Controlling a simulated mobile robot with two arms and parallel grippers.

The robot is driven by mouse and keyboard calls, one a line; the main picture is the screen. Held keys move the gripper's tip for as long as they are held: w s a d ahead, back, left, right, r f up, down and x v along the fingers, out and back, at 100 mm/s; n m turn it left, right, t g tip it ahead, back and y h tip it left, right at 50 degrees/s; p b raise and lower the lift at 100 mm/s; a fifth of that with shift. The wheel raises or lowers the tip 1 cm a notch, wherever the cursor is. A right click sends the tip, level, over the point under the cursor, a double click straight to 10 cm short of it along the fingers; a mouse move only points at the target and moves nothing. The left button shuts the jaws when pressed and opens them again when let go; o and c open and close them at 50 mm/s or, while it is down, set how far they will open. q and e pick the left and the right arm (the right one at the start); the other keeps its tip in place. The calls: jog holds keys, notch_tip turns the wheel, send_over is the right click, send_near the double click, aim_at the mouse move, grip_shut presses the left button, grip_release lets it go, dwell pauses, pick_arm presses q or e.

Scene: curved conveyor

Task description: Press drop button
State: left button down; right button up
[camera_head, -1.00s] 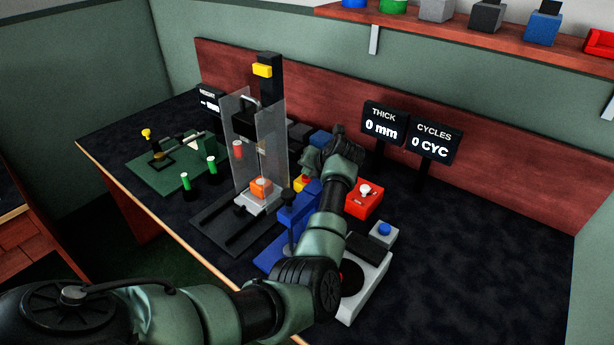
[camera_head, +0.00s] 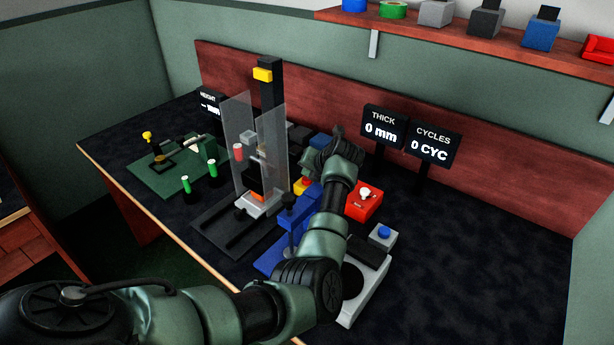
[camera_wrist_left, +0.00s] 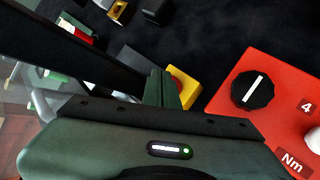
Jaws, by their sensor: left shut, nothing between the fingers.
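The drop button is a red button (camera_wrist_left: 175,78) on a yellow box, in the middle of the left wrist view. The yellow box (camera_wrist_left: 186,92) also shows partly in the head view (camera_head: 301,185), beside the drop tower (camera_head: 270,90) and behind my arm. My left gripper (camera_wrist_left: 162,86) is shut and empty. Its fingertips are at the button, covering part of it; contact is hard to tell. In the tower, a black block (camera_head: 256,178) sits low, on or just above an orange piece (camera_head: 258,196). My right gripper is not in view.
A red box (camera_head: 363,204) with a knob stands right of my arm; its dial (camera_wrist_left: 252,88) is close in the wrist view. A blue stand (camera_head: 272,260) and a grey box with a blue button (camera_head: 383,235) are nearby. The table's right side is clear.

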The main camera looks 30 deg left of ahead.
pick_arm(q)
jog(key=shift+r, duration=0.35)
jog(key=shift+r+p, duration=2)
jog(key=shift+r, duration=0.45)
